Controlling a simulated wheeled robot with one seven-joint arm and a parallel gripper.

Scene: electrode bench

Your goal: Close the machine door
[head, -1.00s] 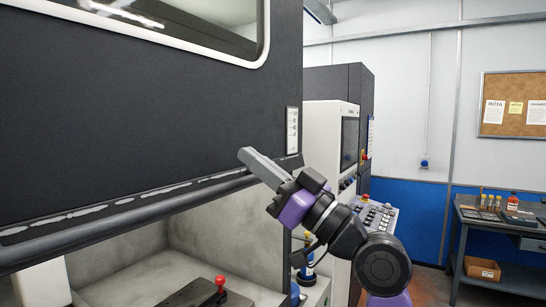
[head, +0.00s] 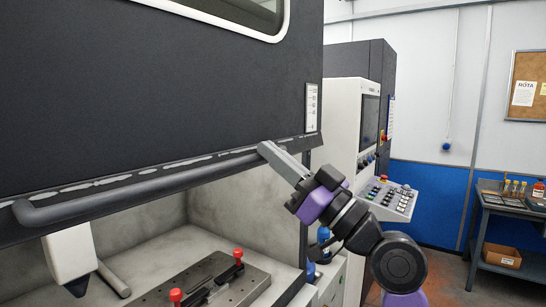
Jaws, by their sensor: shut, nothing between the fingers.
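The machine door (head: 160,100) is a large dark panel with a window at its top, and it hangs partway down over the work chamber. A dark bar handle (head: 150,187) runs along its lower edge. My gripper (head: 268,149) is shut and empty. Its tips are at the right end of the handle, near the door's lower right corner; whether they touch I cannot tell. The chamber below the door is open to view, with a fixture plate (head: 205,283) that has red-topped clamps (head: 238,253).
A pointed white and dark tool head (head: 70,252) hangs in the chamber at left. A control panel (head: 392,198) with buttons and a screen stands right of the door. A side bench (head: 505,210) with bottles and a cardboard box is at far right, with open floor before it.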

